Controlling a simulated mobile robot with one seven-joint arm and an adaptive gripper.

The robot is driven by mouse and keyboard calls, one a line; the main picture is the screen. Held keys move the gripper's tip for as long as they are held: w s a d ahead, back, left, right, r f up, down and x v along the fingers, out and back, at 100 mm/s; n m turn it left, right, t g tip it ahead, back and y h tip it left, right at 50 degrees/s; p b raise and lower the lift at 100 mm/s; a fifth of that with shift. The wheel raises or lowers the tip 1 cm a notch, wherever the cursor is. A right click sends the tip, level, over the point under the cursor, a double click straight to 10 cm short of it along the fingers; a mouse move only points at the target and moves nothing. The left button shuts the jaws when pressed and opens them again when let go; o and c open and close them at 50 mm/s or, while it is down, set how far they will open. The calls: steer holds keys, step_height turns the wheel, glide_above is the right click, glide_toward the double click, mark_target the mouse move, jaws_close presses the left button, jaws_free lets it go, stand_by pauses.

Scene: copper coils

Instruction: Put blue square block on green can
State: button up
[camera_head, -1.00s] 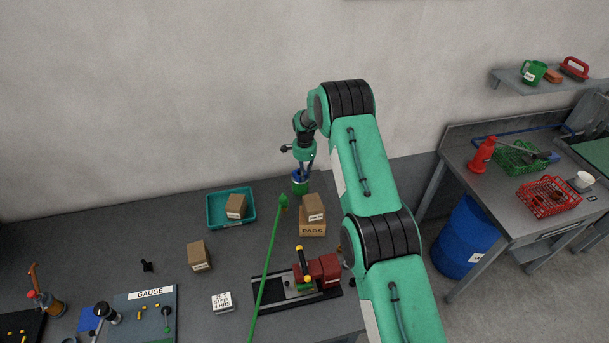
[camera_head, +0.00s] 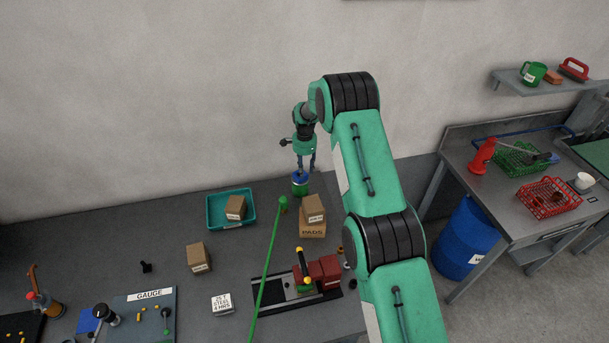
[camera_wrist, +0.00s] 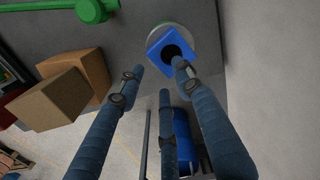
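The blue square block (camera_head: 299,176) rests on top of the green can (camera_head: 300,190) near the back edge of the grey table. In the wrist view the blue block (camera_wrist: 157,44) has a dark round opening in its top, and the can's pale rim (camera_wrist: 187,31) shows around it. My gripper (camera_head: 306,163) is just above the block with its fingers spread. In the wrist view the blue fingers (camera_wrist: 158,82) are apart with nothing between them; one fingertip overlaps the block in the picture, and I cannot tell whether it touches.
Stacked cardboard boxes (camera_head: 313,218) stand in front of the can, beside a long green rod (camera_head: 268,262). A teal tray (camera_head: 212,222) holding a box is to the left. A red vise (camera_head: 325,271) is nearer. The wall is close behind.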

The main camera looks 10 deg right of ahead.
step_height(320, 180, up, 8)
steer(key=shift+r+b, duration=0.15)
steer(key=shift+b, duration=0.3)
stand_by(0.5)
steer(key=s+r+n, duration=0.1)
steer(key=s+r, duration=0.2)
steer(key=r, duration=0.4)
steer(key=s+a+r+n+t, duration=0.1)
steer(key=s+r, duration=0.2)
steer(key=r, duration=0.4)
steer(key=s+r+n, duration=0.1)
steer(key=s+r, duration=0.2)
steer(key=r, duration=0.4)
steer(key=s+r+n+t, duration=0.2)
steer(key=s+r+n, duration=0.1)
steer(key=s+r, duration=1.15)
steer(key=s+a+r+n+t, duration=0.1)
steer(key=s+r+n, duration=0.15)
steer(key=s, duration=0.55)
steer(key=s+a+r+n, duration=0.1)
steer(key=s+r, duration=0.2)
steer(key=s, duration=0.6)
steer(key=s+f+n, duration=0.1)
steer(key=s+n, duration=0.1)
steer(key=s, duration=0.8)
steer(key=s+f+n+t, duration=0.1)
steer(key=s+n, duration=0.1)
steer(key=s, duration=0.8)
steer(key=shift+s+f+t, duration=0.2)
steer(key=shift+f+t, duration=0.1)
